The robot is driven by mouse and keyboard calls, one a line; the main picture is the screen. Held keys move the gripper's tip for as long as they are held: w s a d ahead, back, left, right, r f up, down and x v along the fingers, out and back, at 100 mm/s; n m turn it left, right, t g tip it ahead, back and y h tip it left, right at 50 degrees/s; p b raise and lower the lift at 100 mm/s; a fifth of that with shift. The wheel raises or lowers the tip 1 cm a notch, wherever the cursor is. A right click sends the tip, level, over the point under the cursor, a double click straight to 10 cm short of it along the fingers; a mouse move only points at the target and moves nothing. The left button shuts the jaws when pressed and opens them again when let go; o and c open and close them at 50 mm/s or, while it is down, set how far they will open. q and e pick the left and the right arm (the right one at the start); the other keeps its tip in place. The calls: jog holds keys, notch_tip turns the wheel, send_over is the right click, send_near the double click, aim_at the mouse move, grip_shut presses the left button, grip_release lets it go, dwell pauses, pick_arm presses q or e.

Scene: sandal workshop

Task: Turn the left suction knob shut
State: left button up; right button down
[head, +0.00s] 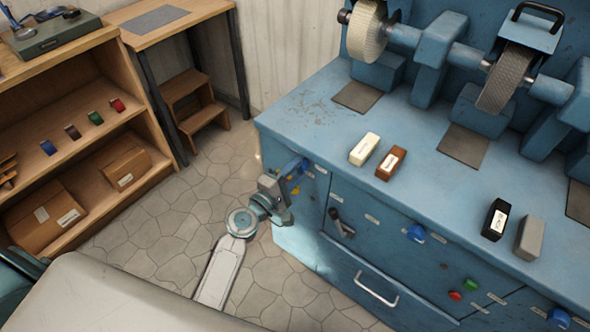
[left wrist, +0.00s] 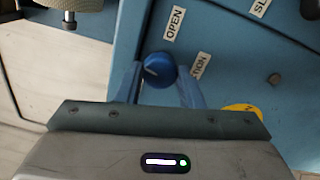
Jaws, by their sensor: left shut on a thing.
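The left suction knob (left wrist: 158,68) is a round blue knob on the blue cabinet front, with a pale line on its face. In the head view the gripper largely hides the knob. My right gripper is not in view.
A black lever (head: 341,223), a second blue knob (head: 415,232), a drawer handle (head: 375,289), red (head: 455,295) and green (head: 470,284) buttons and a third blue knob (head: 558,317) lie along the front. The tiled floor (head: 150,225) left of the cabinet is clear.

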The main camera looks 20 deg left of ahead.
pick_arm(q)
jog(key=shift+n, duration=0.7)
jog(key=shift+n+p, duration=0.3)
jog(key=shift+n, duration=0.4)
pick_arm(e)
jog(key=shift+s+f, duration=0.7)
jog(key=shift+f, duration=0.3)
pick_arm(q)
jog(key=shift+f, duration=0.1)
jog(key=o, duration=1)
jog(key=shift+s+a, duration=0.2)
jog(key=shift+s, duration=0.35)
jog(key=b+v, duration=0.3)
jog(key=v, duration=0.6)
jog(key=shift+s, duration=0.4)
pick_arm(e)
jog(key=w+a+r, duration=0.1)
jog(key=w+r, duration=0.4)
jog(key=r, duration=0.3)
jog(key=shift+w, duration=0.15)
